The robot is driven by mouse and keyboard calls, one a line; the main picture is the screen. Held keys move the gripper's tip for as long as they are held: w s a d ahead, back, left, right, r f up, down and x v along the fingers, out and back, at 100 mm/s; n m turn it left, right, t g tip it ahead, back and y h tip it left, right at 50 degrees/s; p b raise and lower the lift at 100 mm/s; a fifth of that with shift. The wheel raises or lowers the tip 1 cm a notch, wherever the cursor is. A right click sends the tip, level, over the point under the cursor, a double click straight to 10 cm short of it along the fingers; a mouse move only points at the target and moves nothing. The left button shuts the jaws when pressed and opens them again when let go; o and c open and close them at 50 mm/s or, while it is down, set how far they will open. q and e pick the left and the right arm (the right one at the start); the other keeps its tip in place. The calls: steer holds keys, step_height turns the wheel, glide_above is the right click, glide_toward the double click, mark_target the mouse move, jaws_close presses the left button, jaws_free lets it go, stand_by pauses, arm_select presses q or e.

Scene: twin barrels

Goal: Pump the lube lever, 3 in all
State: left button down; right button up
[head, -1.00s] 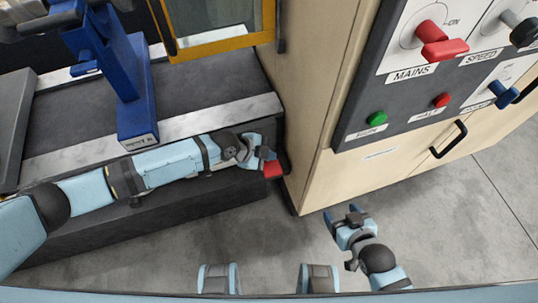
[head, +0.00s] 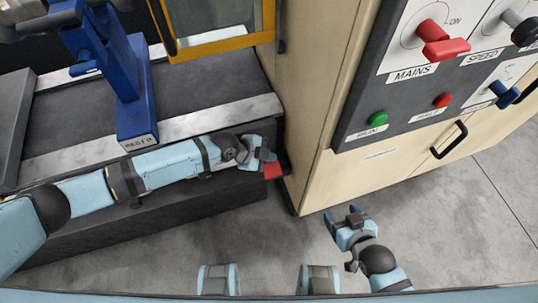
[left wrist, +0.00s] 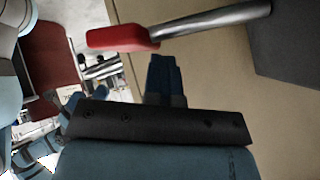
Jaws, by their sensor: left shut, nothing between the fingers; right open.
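The lube lever has a red grip (head: 273,171) low beside the dark machine bed, by the cabinet's lower left corner. In the left wrist view it shows as a red grip (left wrist: 120,37) on a bare steel rod (left wrist: 212,18). My left gripper (head: 268,155) is shut and empty, with its blue fingertips (left wrist: 164,65) close to the red grip. I cannot tell whether they touch it. In the head view the fingers partly cover the grip, and the rod is hidden. My right gripper (head: 342,216) is open and empty over the floor in front of the cabinet.
A beige cabinet (head: 330,180) stands right of the lever. Its panel has a red mains switch (head: 445,47), green button (head: 377,118), red button (head: 442,100) and blue knob (head: 503,95). A blue post (head: 135,115) stands on the machine bed. Grey floor (head: 440,230) is clear.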

arm_select(q)
steer(key=shift+w+r+p, duration=0.2)
steer(key=shift+r+p, duration=0.6)
steer(key=shift+r, duration=1)
steer(key=shift+a, duration=0.1)
steer(key=r+p, duration=0.1)
steer(key=r, duration=0.2)
steer(key=r+p, duration=0.1)
steer(key=r, duration=0.1)
steer(key=shift+w+a+p, duration=0.1)
steer(key=shift+w+p, duration=0.2)
steer(key=shift+w, duration=0.1)
